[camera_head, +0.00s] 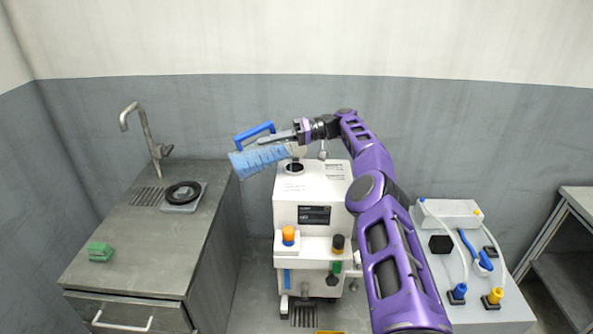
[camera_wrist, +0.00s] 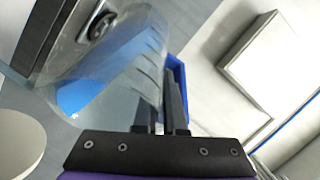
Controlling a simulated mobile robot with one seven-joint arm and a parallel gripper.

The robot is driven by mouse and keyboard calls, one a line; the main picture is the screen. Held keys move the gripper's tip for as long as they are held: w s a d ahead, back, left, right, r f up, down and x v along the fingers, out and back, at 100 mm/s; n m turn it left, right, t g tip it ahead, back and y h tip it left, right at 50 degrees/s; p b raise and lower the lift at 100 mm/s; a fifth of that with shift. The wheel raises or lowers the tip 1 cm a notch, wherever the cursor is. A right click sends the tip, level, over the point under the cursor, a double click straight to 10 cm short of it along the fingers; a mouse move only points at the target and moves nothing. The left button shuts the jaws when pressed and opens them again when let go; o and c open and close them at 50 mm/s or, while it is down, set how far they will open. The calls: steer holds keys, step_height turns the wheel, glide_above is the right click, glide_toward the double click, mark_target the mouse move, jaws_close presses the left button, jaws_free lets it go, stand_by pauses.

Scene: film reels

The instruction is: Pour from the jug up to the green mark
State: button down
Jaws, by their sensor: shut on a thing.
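A clear jug (camera_head: 258,160) with graduation lines and a blue handle (camera_head: 254,134) is held in the air, tipped far over on its side. It hangs at the upper left of the white machine (camera_head: 312,192), near the round dark opening (camera_head: 294,167) in its top. My gripper (camera_head: 296,136) is shut on the jug. In the wrist view its fingers (camera_wrist: 172,105) are at the blue handle (camera_wrist: 177,75), and blue liquid (camera_wrist: 88,92) shows inside the clear jug (camera_wrist: 140,60). I cannot make out a green mark on the machine or the jug.
A grey counter (camera_head: 135,230) at the left carries a tap (camera_head: 145,135), a black ring on a plate (camera_head: 183,193) and a green block (camera_head: 100,252). A white unit with tubes and coloured plugs (camera_head: 465,260) stands at the right. A metal shelf (camera_head: 572,230) is farther right.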

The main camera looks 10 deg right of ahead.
steer(key=shift+r, duration=0.15)
steer(key=shift+w+a+r+n+t+h, duration=0.1)
steer(key=shift+a+r+n+t+h, duration=0.1)
steer(key=shift+a+r+h, duration=0.45)
steer(key=shift+a+r+n+t+h, duration=0.1)
steer(key=shift+a+r+n+h, duration=0.15)
steer(key=shift+h, duration=0.7)
steer(key=shift+r, duration=0.15)
